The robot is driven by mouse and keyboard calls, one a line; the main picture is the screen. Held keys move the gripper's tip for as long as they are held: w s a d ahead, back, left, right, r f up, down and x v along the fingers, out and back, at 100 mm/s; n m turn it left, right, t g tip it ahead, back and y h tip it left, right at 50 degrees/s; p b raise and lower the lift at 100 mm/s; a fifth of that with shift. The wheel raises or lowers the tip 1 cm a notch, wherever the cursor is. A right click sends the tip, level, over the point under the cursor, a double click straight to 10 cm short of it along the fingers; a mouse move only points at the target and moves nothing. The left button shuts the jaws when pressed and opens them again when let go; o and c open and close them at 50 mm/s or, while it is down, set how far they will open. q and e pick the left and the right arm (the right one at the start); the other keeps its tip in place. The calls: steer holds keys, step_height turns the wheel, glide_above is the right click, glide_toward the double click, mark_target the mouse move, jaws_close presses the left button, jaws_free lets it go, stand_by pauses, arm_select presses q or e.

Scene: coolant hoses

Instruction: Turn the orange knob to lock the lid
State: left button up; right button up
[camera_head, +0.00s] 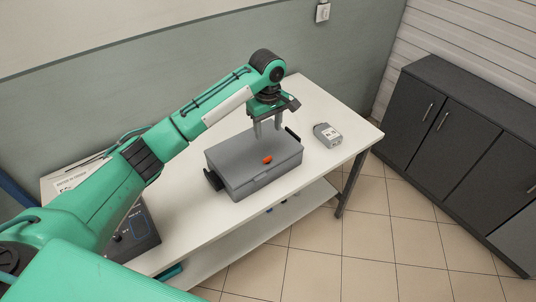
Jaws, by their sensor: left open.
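The orange knob (267,159) sits on the front part of the grey lid (240,150) of a grey case (262,180) on the white table. The lid looks closed. My left gripper (267,138) is open and points down above the back part of the lid, behind the knob in the picture. Its fingers are apart from the knob. Whether the fingertips touch the lid cannot be told. My right gripper is out of view.
A dark device (133,238) sits at the table's left end, partly behind my arm. Dark cabinets (450,140) stand at the right. The table (330,165) is clear around the case's right side.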

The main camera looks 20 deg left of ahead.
mark_target(267, 158)
arm_select(q)
steer(key=f+p, duration=0.1)
steer(key=f, duration=0.5)
steer(key=f+p, duration=0.1)
steer(key=f, duration=0.5)
steer(key=shift+w+a+f, duration=0.15)
steer(key=shift+a+f, duration=0.05)
steer(key=shift+f, duration=0.2)
steer(key=c, duration=1)
